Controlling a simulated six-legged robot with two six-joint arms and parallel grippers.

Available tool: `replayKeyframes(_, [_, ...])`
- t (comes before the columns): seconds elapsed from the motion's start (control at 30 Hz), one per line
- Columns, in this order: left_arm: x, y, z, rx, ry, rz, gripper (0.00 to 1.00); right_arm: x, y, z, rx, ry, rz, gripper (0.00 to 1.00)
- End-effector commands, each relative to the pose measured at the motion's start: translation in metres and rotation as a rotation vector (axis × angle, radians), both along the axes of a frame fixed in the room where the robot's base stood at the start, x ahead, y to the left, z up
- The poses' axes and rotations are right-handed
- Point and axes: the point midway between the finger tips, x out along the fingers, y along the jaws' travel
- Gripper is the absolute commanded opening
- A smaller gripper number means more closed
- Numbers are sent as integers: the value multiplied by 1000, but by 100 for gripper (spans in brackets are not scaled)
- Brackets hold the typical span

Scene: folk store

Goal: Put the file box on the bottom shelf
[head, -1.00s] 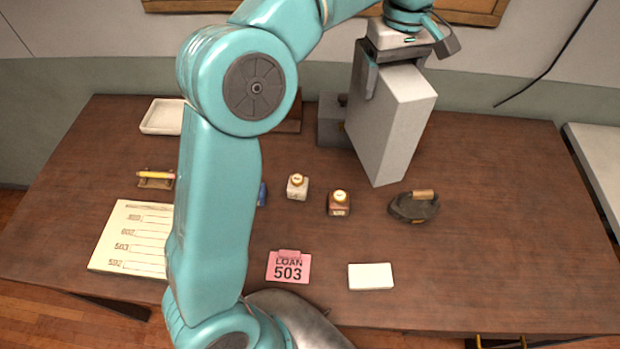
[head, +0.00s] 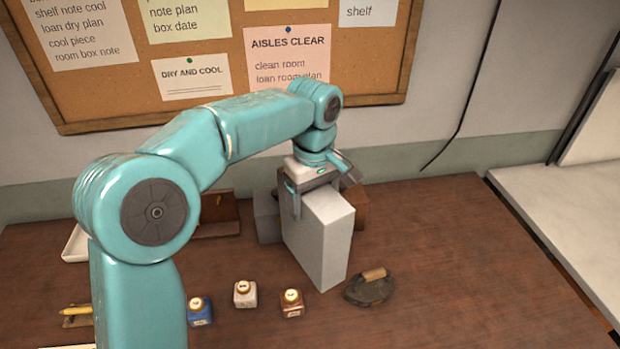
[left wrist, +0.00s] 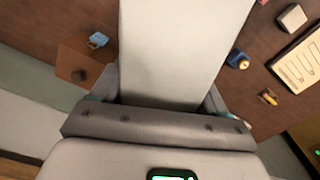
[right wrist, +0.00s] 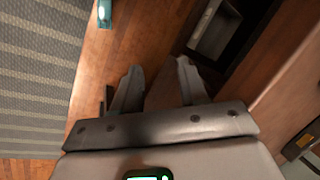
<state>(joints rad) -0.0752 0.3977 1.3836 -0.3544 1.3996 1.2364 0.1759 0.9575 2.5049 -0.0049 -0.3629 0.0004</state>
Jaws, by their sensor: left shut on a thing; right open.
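A tall plain light-grey box (head: 325,245), which I take as the file box, is held upright by its top above the back of the wooden desk. My left gripper (head: 315,195) is shut on it. In the left wrist view the box (left wrist: 180,50) fills the middle between the fingers and hides what lies beyond. I cannot tell whether its bottom touches the desk. My right gripper (right wrist: 158,70) is open and empty, over the wooden floor in the right wrist view. It is outside the head view. I cannot make out a bottom shelf for certain.
A dark iron (head: 370,287) sits right of the box, and several ink bottles (head: 245,293) stand to its left. A grey block (head: 267,215) is behind. A pale surface (head: 560,205) lies beyond the desk's right edge. A dark open compartment (right wrist: 215,35) shows in the right wrist view.

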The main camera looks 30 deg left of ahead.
Motion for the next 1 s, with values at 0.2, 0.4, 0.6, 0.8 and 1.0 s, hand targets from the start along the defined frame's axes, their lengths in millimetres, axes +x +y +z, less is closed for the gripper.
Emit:
replayKeyframes(0.2, [2, 1, -46, 1, 0, -1, 0, 0, 0, 3, 0, 0, 0, 43])
replayKeyframes(0.4, [4, 2, -63, 1, -4, 1, 0, 0, 0, 5, 0, 0, 0, 43])
replayKeyframes(0.6, [3, 2, -88, 0, 1, 0, 0, 0, 0, 8, 0, 0, 0, 43])
replayKeyframes(0.8, [3, 2, -106, 1, -3, -1, 0, 0, 0, 10, 0, 0, 0, 43])
replayKeyframes(1.0, [3, 1, -106, 1, -5, 0, 0, 0, 0, 10, 0, 0, 0, 43])
